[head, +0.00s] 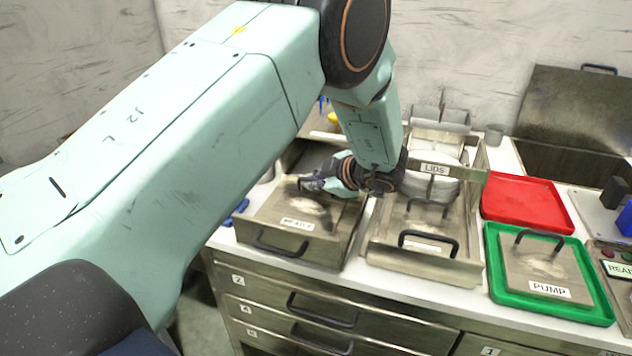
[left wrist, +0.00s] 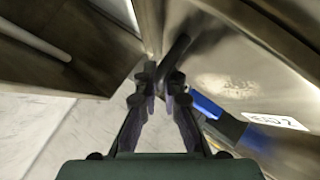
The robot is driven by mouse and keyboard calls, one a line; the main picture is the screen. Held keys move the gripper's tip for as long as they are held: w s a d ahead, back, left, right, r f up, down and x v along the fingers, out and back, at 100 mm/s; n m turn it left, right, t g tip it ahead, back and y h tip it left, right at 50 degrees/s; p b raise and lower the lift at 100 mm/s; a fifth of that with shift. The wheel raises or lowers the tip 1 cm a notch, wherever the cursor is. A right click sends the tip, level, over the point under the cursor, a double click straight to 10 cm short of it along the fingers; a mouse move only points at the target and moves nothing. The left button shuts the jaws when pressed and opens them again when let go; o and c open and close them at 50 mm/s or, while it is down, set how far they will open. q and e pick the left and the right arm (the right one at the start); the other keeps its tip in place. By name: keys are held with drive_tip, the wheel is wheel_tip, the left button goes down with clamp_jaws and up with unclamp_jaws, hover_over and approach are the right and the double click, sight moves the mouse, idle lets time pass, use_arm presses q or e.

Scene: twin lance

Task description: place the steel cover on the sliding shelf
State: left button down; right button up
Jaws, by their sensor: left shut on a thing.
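A steel cover (head: 318,210) with a white label lies over the left steel tray-like shelf (head: 262,238), which has a dark front handle. My left gripper (head: 312,184) is at the cover's upper left and shut on its dark handle. In the left wrist view the fingers (left wrist: 160,82) close around the dark handle (left wrist: 177,52), with the steel plate and its label (left wrist: 277,121) beside them. I cannot tell whether the cover rests fully on the shelf. My right gripper is not in view.
A second steel tray (head: 385,250) with a handled lid stands right of it, with a LIDS rack (head: 452,172) behind. A green tray (head: 505,300) holds a PUMP cover (head: 540,268). A red tray (head: 525,202) is behind that. Drawers (head: 270,292) are below.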

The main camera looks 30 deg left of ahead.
use_arm(q)
drive_tip(key=shift+s, duration=0.1)
drive_tip(key=c, duration=2)
unclamp_jaws()
drive_tip(key=shift+s, duration=0.1)
drive_tip(key=o, duration=0.4)
drive_tip(key=shift+a+f, duration=0.1)
drive_tip(key=shift+c, duration=0.2)
drive_tip(key=shift+o, duration=0.8)
